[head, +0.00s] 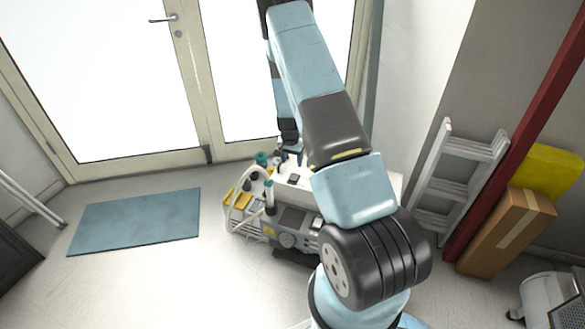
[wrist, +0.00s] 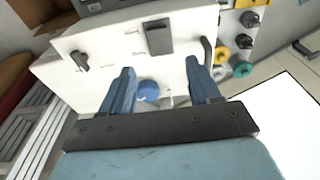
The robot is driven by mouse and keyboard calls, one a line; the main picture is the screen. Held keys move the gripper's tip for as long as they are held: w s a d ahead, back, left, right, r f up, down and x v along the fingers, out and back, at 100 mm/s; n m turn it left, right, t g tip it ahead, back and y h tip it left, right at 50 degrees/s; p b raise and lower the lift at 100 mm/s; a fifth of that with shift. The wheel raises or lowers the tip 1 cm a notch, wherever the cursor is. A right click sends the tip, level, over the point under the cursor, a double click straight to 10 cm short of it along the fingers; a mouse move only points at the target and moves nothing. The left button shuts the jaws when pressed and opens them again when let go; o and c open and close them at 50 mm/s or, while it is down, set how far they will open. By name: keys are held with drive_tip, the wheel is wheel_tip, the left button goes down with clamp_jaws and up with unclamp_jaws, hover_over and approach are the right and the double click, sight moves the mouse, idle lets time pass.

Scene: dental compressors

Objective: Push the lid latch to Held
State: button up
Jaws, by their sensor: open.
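The dental compressor shows in the head view with a white lid (head: 293,184) on top, partly hidden behind my arm. The wrist view shows the white lid (wrist: 115,50) close up. It carries a dark rectangular piece (wrist: 158,37), a black lever (wrist: 207,52) near one edge and a black handle (wrist: 79,60) near the other. I cannot tell for sure which is the lid latch, and no Held mark is readable. My gripper (wrist: 158,75) is open over the lid, its blue fingers apart. A round blue knob (wrist: 148,92) shows between them, apparently not gripped.
Yellow, black and teal fittings (wrist: 241,45) sit beside the lid. A white ladder (head: 455,180), cardboard box (head: 508,232) and red post (head: 520,140) stand right of the compressor. A blue mat (head: 135,221) lies left, with clear floor around it. Glass doors are behind.

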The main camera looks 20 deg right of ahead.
drive_tip(key=r, duration=0.4)
drive_tip(key=shift+s+a+r, duration=0.15)
drive_tip(key=shift+s+a, duration=0.05)
drive_tip(key=shift+s, duration=0.05)
idle(0.3)
